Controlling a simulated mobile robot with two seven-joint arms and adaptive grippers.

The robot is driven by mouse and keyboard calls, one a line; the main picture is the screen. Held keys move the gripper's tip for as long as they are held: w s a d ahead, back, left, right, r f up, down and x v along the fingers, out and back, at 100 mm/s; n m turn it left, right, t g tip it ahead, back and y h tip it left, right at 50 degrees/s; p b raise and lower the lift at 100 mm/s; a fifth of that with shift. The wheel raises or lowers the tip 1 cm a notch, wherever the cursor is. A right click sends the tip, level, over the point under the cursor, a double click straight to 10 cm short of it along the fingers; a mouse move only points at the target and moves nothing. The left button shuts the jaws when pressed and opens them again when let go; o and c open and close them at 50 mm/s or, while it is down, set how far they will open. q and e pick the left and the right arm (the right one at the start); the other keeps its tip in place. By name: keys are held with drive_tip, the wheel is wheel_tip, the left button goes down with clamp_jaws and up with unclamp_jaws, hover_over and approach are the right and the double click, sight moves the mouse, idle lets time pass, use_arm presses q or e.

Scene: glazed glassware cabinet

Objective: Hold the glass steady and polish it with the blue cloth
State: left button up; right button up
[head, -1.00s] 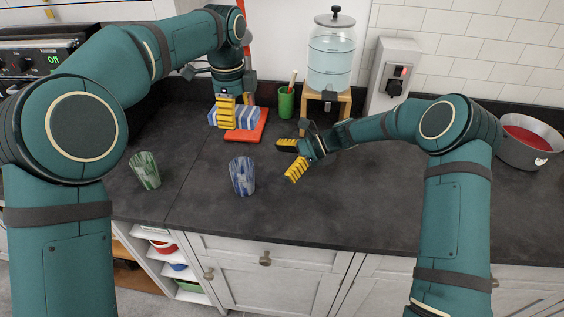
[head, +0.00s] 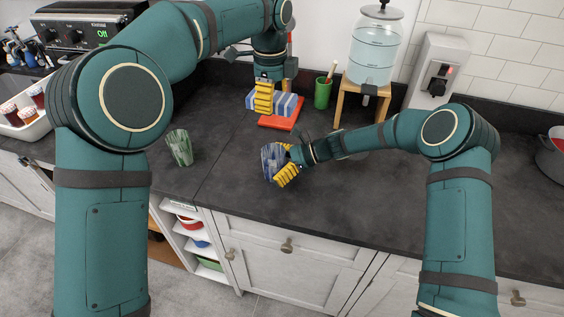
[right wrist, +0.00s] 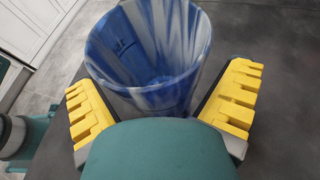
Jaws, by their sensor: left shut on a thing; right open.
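The blue streaked glass (head: 271,161) stands upright on the dark counter. My right gripper (head: 287,165) is open at the glass, coming from the right. In the right wrist view the same glass (right wrist: 150,55) is between the two yellow fingers of my right gripper (right wrist: 163,105), with a gap showing on the left; contact on the right I cannot tell. My left gripper (head: 264,98) points down and is shut on the blue-and-white striped cloth (head: 285,104) above the red board (head: 278,122). Whether the cloth still touches the board I cannot tell.
A green streaked glass (head: 179,148) stands left of the blue one. A green cup (head: 322,92) with a utensil and a drink dispenser (head: 375,48) on a wooden stand are behind. A pot (head: 551,157) is far right. The counter's front edge is close to the blue glass.

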drive_tip(key=c, duration=1.4)
use_arm(q)
drive_tip(key=f+n, duration=0.1)
drive_tip(key=n, duration=0.1)
drive_tip(key=f+n, duration=0.1)
drive_tip(key=n, duration=0.1)
wheel_tip(320, 180, down, 11)
drive_tip(key=n, duration=1.4)
